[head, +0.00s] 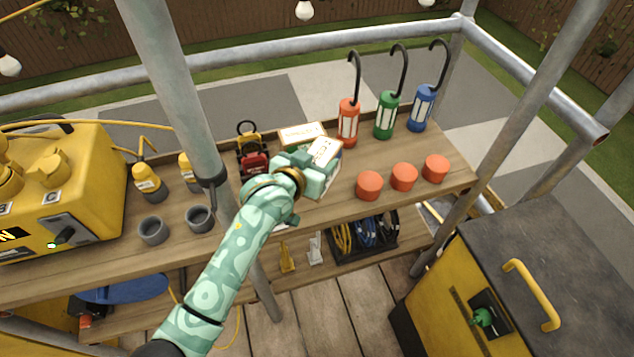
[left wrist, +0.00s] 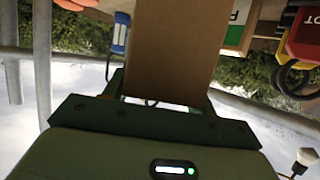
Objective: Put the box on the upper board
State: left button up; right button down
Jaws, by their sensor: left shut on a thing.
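My left gripper (head: 315,172) is shut on a box (head: 325,151) with a pale, orange-edged top, above the middle of the upper board (head: 345,203). In the left wrist view the held box (left wrist: 171,50) shows a plain brown face between the fingers. A second pale-topped box (head: 302,132) shows just behind the gripper; its base is hidden. Whether the held box touches the board cannot be told, because the gripper covers its underside. My right gripper is not in view.
Three orange-red cylinders (head: 403,177) and three hooked lanterns (head: 385,115) stand right of the gripper. A red-and-yellow device (head: 252,155) and grey cups (head: 199,218) are left, beside a metal pole (head: 180,90). A lower shelf holds a cable tray (head: 365,240).

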pick_arm(q)
notch_tip(320, 180, down, 2)
jog(key=shift+b, duration=0.3)
notch_tip(320, 180, down, 5)
jog(key=shift+r+b, duration=0.15)
jog(key=shift+b, duration=0.8)
jog(key=shift+r, duration=0.1)
jog(key=o, duration=1.5)
jog(key=shift+c, duration=0.2)
